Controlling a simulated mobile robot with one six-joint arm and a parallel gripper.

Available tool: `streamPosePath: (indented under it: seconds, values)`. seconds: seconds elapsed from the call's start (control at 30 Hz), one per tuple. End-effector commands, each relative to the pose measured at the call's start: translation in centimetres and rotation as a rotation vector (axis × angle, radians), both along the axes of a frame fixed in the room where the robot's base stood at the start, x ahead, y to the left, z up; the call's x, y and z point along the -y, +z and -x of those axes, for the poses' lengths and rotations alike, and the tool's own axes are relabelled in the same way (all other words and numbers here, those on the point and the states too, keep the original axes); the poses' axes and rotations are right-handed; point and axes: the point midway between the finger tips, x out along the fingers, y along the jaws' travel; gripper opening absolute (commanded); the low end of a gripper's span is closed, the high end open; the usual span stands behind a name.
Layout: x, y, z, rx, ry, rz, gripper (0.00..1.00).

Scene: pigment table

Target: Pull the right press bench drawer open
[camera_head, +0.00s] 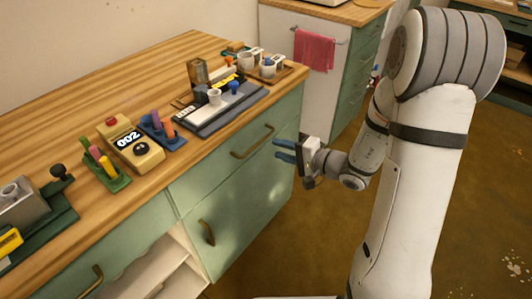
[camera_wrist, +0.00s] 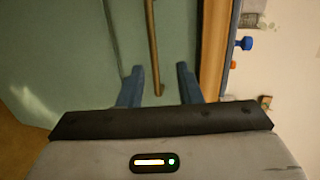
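The right press bench drawer (camera_head: 221,163) is a green front under the wooden top and looks shut. Its brass bar handle (camera_head: 252,142) also shows in the wrist view as an upright bar (camera_wrist: 153,45). My gripper (camera_head: 279,149) is open, with two blue fingers pointing at the drawer front, just right of the handle in the head view. In the wrist view the handle's near end lies between the spread fingertips (camera_wrist: 158,76), with space on both sides. I cannot tell how deep the handle sits between the fingers. Nothing is held.
The wooden bench top (camera_head: 60,112) carries a tray (camera_head: 222,115), a yellow device (camera_head: 130,143) and pen holders. Below the drawer is a green door with a brass handle (camera_head: 206,232). An open shelf (camera_head: 155,265) is to its left. The floor (camera_head: 275,240) in front is clear.

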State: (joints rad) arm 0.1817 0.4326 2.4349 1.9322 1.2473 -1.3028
Motion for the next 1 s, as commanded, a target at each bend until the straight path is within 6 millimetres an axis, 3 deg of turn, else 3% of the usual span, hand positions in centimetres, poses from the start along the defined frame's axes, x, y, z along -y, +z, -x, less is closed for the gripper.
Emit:
streamPosePath:
  seconds: [0.03,0.17,0.6,1.0]
  values:
    - [0.4,-1.1,-0.5,0.003,-0.025,-0.004,0.32]
    - [0.1,-1.6,-1.4,0.014,-0.050,-0.006,0.32]
    - [-4.8,-2.7,-5.1,0.014,-0.047,-0.006,0.32]
    - [-5.3,-2.8,-5.6,0.014,-0.050,-0.006,0.30]
